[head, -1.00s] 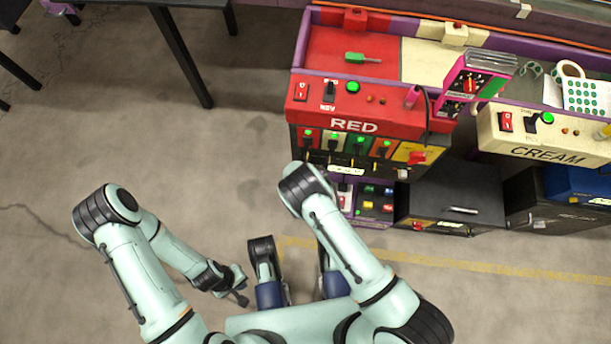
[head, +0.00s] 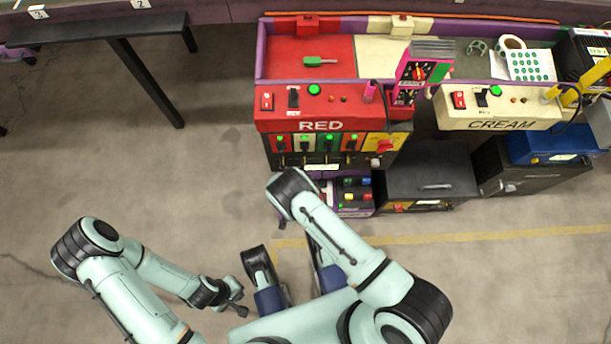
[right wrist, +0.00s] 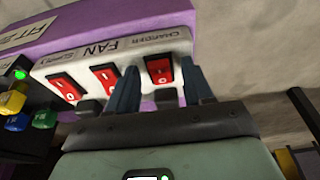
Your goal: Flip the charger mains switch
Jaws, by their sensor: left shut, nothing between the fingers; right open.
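The white switch panel (right wrist: 115,58) fills the upper middle of the right wrist view, with labels reading CHARGER, FAN and one like SUPPLY. The red charger rocker switch (right wrist: 160,69) is at its right end; I cannot tell which side is pressed. My right gripper (right wrist: 160,75) is open, one finger on each side of this switch in the picture; contact cannot be told. In the head view my right arm hides that gripper, and only a sliver of the panel (head: 329,192) shows under the red bench. My left gripper (head: 238,302) is shut and empty, low over the floor.
Two more red rockers (right wrist: 104,80) sit left of the charger switch. Coloured buttons (right wrist: 17,110) are at the far left. The red bench unit (head: 320,121) stands above, with a black cabinet (head: 425,180) to the right.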

